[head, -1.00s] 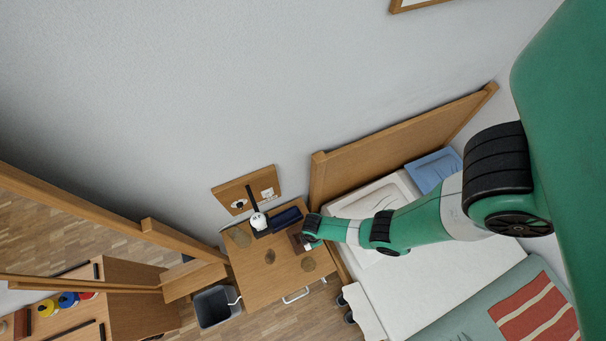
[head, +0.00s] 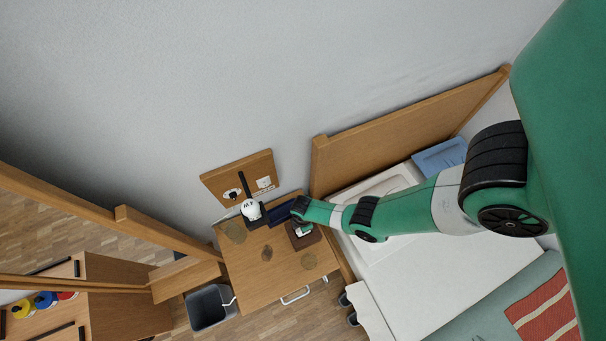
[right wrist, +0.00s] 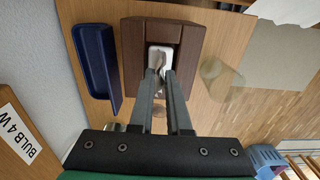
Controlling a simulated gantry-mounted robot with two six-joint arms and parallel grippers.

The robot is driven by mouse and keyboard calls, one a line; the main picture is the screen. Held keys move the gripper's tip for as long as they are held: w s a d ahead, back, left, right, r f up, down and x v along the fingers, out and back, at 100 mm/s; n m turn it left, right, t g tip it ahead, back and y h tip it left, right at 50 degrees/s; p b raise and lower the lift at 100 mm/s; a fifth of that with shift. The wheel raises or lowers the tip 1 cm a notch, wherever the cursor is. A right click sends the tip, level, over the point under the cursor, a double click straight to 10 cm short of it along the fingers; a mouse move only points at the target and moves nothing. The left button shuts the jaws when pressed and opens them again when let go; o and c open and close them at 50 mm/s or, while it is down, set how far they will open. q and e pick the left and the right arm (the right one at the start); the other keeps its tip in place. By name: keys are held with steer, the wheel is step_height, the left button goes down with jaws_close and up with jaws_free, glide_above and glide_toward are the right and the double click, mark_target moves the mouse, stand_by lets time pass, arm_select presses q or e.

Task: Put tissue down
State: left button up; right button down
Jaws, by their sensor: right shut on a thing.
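A dark brown tissue box (head: 308,241) sits on the wooden nightstand (head: 252,285). In the right wrist view the box (right wrist: 133,48) shows a pale opening with a white tissue (right wrist: 157,58) in it. My right gripper (right wrist: 161,76) is over the box, its two grey fingers close together with their tips at the white tissue. It is shut on the tissue; how much of the tissue is between the fingers is hard to see. In the head view the right gripper (head: 301,226) is small and partly hidden by my wrist. My left gripper is out of view.
A navy tray (right wrist: 92,62) lies beside the box. A white-globed lamp (head: 251,209) and a wooden wall panel (head: 238,177) are behind. A grey bin (head: 211,307) stands left of the nightstand, a bed (head: 400,262) right. The nightstand's front is mostly clear.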

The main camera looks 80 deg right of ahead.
steer(key=shift+f, duration=0.1)
steer(key=c, duration=1.3)
jaws_free()
steer(key=o, duration=0.4)
step_height(320, 180, up, 12)
steer(key=p, duration=1.2)
